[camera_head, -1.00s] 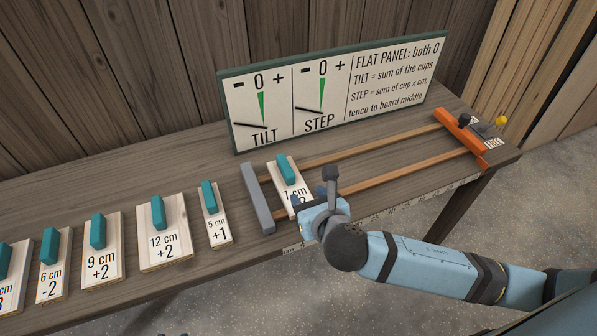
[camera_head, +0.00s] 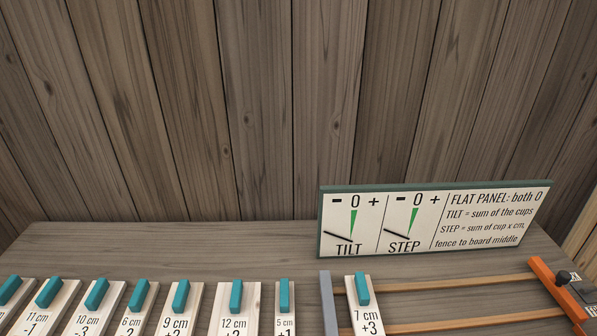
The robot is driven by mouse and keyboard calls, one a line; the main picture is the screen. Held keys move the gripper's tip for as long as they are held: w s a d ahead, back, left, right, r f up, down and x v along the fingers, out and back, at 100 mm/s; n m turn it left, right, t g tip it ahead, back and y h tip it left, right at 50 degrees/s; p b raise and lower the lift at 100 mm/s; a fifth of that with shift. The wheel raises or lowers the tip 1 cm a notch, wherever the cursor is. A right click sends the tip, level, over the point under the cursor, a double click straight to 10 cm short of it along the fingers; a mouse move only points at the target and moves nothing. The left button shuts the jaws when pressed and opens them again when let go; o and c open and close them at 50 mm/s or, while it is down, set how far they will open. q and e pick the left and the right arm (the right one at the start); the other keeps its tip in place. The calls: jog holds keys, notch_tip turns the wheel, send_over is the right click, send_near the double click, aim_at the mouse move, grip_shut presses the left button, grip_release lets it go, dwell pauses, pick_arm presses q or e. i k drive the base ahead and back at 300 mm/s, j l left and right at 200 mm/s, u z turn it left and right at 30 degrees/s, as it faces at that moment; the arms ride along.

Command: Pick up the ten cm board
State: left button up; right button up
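The ten cm board (camera_head: 86,316) lies on the bench at the lower left, between the 11 cm and 6 cm boards. It is a pale wooden board marked 10 cm and -3, with a teal handle (camera_head: 97,293) on top; its lower end is cut off by the frame edge. Neither of my grippers shows in the current view.
Other boards with teal handles, such as the 9 cm (camera_head: 173,320) and 12 cm (camera_head: 233,320), stand in a row. A sign panel (camera_head: 428,222) with TILT and STEP dials stands behind the rails. An orange clamp end (camera_head: 556,287) is at right. The bench behind the boards is clear.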

aim_at(92, 316)
jog(key=k+l+u, duration=0.1)
jog(key=u, duration=0.35)
jog(key=k+l+u, duration=0.15)
jog(key=u, duration=0.25)
jog(key=i+u, duration=0.15)
jog(key=u, duration=0.15)
jog(key=i+j+u, duration=0.1)
jog(key=u, duration=0.25)
jog(key=i, duration=0.05)
